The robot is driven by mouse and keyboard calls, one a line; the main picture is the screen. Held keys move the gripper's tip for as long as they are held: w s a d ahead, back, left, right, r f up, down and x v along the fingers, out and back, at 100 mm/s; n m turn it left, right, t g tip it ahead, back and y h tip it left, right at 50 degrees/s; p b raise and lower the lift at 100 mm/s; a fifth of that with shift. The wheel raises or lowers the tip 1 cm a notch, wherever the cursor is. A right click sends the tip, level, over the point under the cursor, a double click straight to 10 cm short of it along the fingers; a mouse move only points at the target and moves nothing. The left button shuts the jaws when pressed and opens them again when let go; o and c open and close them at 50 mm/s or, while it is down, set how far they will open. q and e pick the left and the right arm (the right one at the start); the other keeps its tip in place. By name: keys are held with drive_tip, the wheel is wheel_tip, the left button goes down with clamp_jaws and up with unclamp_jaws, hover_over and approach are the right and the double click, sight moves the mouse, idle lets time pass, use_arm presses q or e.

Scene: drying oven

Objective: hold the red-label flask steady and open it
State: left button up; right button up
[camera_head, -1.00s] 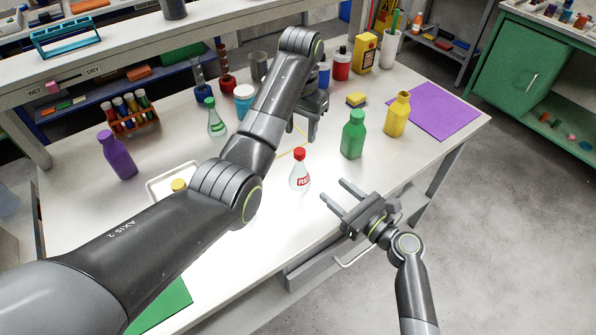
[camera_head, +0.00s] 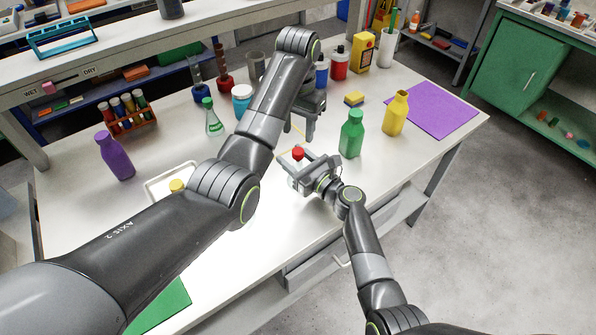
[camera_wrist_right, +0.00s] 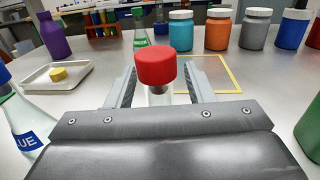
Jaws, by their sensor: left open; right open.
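The red-label flask stands upright on the table; its red cap (camera_head: 298,152) shows in the head view, with its body mostly hidden by my right gripper. My right gripper (camera_head: 298,165) is open, with its fingers on either side of the flask. In the right wrist view the red cap (camera_wrist_right: 156,67) rises between the two finger tips (camera_wrist_right: 158,88), with gaps to both sides. My left gripper (camera_head: 308,125) hangs over the table behind the flask, partly hidden by its own arm. It is open and apart from the flask.
A green bottle (camera_head: 352,134) stands close to the right of the flask, and a yellow bottle (camera_head: 396,113) beyond it. A green-capped flask (camera_head: 212,120) and a white tray (camera_head: 155,190) are left. A blue-label flask (camera_wrist_right: 25,125) shows at the wrist view's left edge.

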drive_tip(key=shift+c, duration=0.5)
clamp_jaws()
drive_tip(key=shift+o, duration=0.5)
unclamp_jaws()
